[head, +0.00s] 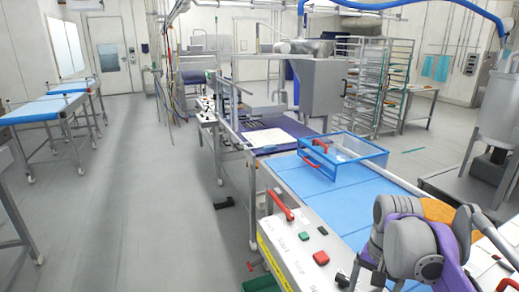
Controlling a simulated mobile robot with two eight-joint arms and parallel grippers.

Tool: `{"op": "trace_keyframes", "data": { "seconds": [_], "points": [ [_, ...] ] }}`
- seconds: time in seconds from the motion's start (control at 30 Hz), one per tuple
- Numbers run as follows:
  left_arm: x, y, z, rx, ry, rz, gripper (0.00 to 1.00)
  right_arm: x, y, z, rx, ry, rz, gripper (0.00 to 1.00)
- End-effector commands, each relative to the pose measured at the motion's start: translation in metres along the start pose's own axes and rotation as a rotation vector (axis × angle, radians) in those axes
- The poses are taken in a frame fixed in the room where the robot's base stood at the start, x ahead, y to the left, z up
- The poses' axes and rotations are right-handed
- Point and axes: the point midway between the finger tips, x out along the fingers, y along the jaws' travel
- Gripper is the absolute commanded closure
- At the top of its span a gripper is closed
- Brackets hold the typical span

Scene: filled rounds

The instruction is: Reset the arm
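My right arm, with grey rounded joints and a purple link, is folded at the lower right of the head view, over the front end of the machine. Small dark parts at its lower left end look like my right gripper (361,279). They are small and partly cut off by the bottom edge, so I cannot tell whether it is open or holds anything. My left arm and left gripper are not in view.
The machine has a blue conveyor belt (330,190), a blue-framed clear guard (345,152) with red handles, and a white control panel (300,240) beside my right arm. A rack (380,90) stands behind. Blue-topped tables (45,108) stand left. The grey floor (130,200) between is mostly clear.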

Motion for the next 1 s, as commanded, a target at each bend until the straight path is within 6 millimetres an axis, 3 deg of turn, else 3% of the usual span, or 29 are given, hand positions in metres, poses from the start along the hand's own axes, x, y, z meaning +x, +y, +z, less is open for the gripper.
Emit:
{"op": "trace_keyframes", "data": {
  "seconds": [0.07, 0.37, 0.6, 0.7, 0.83, 1.0],
  "points": [
    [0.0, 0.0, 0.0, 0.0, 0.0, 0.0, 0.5, 0.001, 0.0, 0.003, -0.009, 0.005, -0.003, 0.1],
    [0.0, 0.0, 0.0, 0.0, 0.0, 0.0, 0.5, 0.051, 0.007, 0.065, -0.269, 0.178, -0.083, 0.1],
    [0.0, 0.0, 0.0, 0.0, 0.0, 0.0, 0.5, 0.115, 0.022, 0.126, -0.526, 0.366, -0.142, 0.1],
    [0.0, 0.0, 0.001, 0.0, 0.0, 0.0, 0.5, 0.135, 0.027, 0.142, -0.6, 0.425, -0.155, 0.1],
    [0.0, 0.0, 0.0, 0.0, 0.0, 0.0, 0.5, 0.149, 0.031, 0.152, -0.648, 0.465, -0.163, 0.1],
    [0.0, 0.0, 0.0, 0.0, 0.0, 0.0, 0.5, 0.151, 0.031, 0.154, -0.66, 0.475, -0.165, 0.1]
  ]
}}
